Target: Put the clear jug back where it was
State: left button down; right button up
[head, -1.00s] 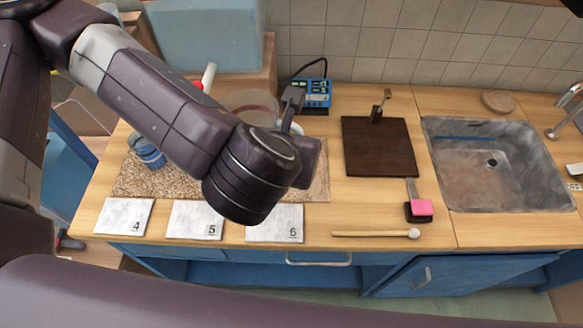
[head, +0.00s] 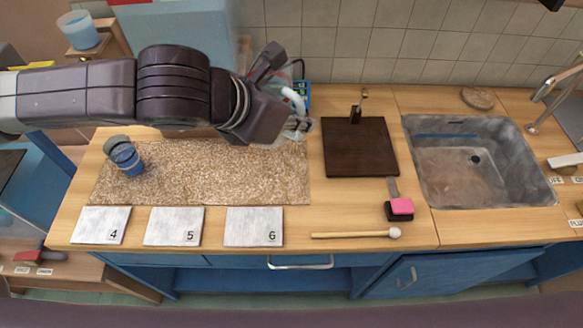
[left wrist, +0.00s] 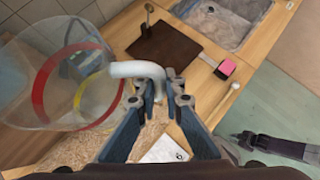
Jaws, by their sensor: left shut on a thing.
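The clear jug (left wrist: 62,85) has a red ring, a yellow ring and a white handle. In the left wrist view it fills the left side and looks tilted. My left gripper (left wrist: 155,98) is shut on its white handle (left wrist: 140,69). In the head view my left gripper (head: 301,124) is at the back of the counter, left of the dark board, with part of the white handle (head: 293,97) showing. The jug's body is mostly hidden there by the gripper. A dark gripper, seemingly my right one (left wrist: 262,142), shows at the lower right of the left wrist view; its jaws are unclear.
Cards 4 (head: 100,225), 5 (head: 173,226) and 6 (head: 253,227) lie in front. A dark board (head: 360,150), a mallet (head: 350,235), a pink block (head: 401,206) and a sink (head: 440,165) are right.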

pick_arm(q)
notch_tip(320, 180, down, 15)
dwell(0.3)
jog(key=c, duration=2)
grip_release()
jog(key=shift+c, duration=0.2)
jog(key=p+v, duration=0.6)
jog(key=v, duration=0.6)
jog(key=shift+r, duration=0.2)
